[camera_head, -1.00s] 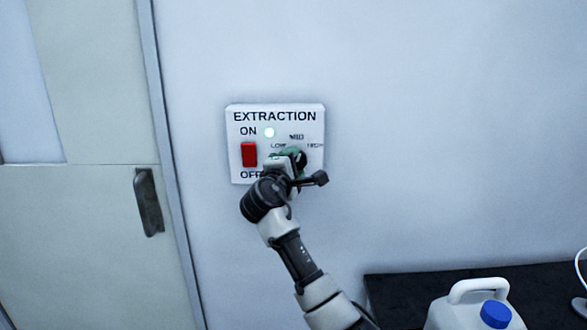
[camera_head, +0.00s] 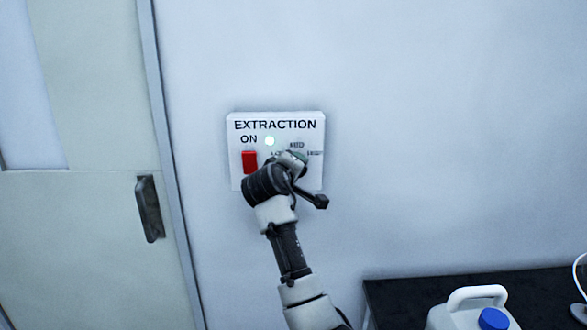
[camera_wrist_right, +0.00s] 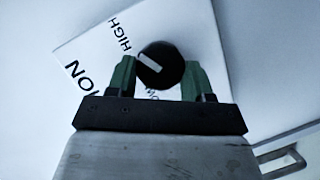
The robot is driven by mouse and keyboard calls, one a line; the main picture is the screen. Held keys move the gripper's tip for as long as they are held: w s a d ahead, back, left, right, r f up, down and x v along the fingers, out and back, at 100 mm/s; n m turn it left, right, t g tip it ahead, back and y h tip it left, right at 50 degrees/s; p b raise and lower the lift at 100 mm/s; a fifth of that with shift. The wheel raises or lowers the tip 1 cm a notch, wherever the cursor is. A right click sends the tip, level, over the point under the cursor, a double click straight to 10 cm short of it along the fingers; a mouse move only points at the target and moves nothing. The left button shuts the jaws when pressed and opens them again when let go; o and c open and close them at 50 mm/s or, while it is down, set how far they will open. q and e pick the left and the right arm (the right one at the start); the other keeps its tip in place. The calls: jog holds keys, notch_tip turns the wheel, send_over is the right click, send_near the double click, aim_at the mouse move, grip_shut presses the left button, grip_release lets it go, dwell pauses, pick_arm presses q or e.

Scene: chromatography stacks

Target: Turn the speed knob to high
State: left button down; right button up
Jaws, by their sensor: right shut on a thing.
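The black round speed knob (camera_wrist_right: 166,58) sits between the green fingers of my right gripper (camera_wrist_right: 158,70), which is shut on it. Its white mark points to the picture's upper left, roughly toward the HIGH label (camera_wrist_right: 120,36); the exact setting is hard to tell. In the head view, my right gripper (camera_head: 291,160) covers the knob on the white EXTRACTION panel (camera_head: 312,179). The MID label (camera_head: 297,145) shows above the gripper, and LOW and HIGH are partly hidden. My left gripper is not in view.
A red switch (camera_head: 249,161) and a lit indicator (camera_head: 269,141) are left of the knob. A door with a dark handle (camera_head: 150,208) stands at the left. A dark table (camera_head: 400,290) with a white, blue-capped jug (camera_head: 455,317) is at lower right. The wall around the panel is clear.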

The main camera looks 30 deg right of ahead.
jog(key=shift+f, duration=0.15)
dwell(0.4)
jog(key=o, duration=0.9)
jog(key=b+v, duration=0.2)
jog(key=v, duration=0.9)
jog(key=shift+d, duration=0.15)
